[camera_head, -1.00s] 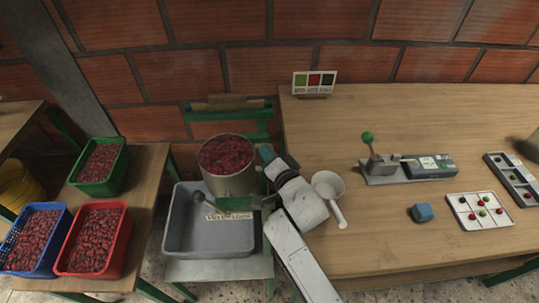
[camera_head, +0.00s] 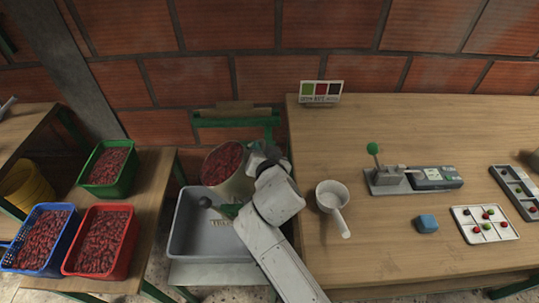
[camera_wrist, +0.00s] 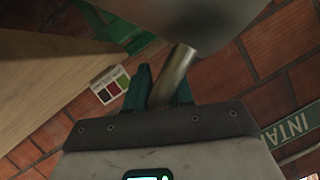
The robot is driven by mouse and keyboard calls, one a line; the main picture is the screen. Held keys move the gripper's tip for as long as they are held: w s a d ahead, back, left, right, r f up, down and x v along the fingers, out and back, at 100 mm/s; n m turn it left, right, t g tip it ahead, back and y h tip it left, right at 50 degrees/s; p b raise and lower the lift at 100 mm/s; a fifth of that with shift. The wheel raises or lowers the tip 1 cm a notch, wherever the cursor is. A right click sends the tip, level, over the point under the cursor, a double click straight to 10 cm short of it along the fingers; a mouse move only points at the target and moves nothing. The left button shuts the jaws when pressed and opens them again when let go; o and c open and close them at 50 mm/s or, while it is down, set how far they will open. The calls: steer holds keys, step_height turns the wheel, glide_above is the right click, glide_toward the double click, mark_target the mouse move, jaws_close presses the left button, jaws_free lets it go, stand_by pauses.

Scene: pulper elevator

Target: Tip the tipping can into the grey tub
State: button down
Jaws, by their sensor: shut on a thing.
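The tipping can (camera_head: 240,187) is a metal can full of red cherries (camera_head: 222,162). It hangs over the back right part of the grey tub (camera_head: 190,240) and leans to the left. My gripper (camera_wrist: 165,88) is shut on the can's metal handle bar (camera_wrist: 173,75) in the wrist view. The can's grey body (camera_wrist: 205,18) fills the top of that view. In the head view my wrist hides the fingers and the can's right side.
Green (camera_head: 108,167), blue (camera_head: 40,238) and red (camera_head: 101,241) crates of cherries stand on the left table. A white scoop (camera_head: 333,203), a device with a green knob (camera_head: 388,178), a blue block (camera_head: 426,223) and a sorting tray (camera_head: 485,222) sit on the right table.

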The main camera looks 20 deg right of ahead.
steer(key=w+a+r+n+g+h+b, duration=0.1)
steer(key=w+a+r+n+h+b, duration=0.1)
steer(key=a+n+h, duration=0.5)
steer(key=shift+w+a+n+g+b, duration=0.3)
steer(key=shift+w+a+n+b, duration=0.5)
steer(key=shift+a+n, duration=0.7)
steer(key=shift+s+a+f, duration=0.1)
steer(key=shift+a, duration=0.05)
steer(key=c, duration=1.1)
jaws_free()
steer(key=shift+r, duration=0.2)
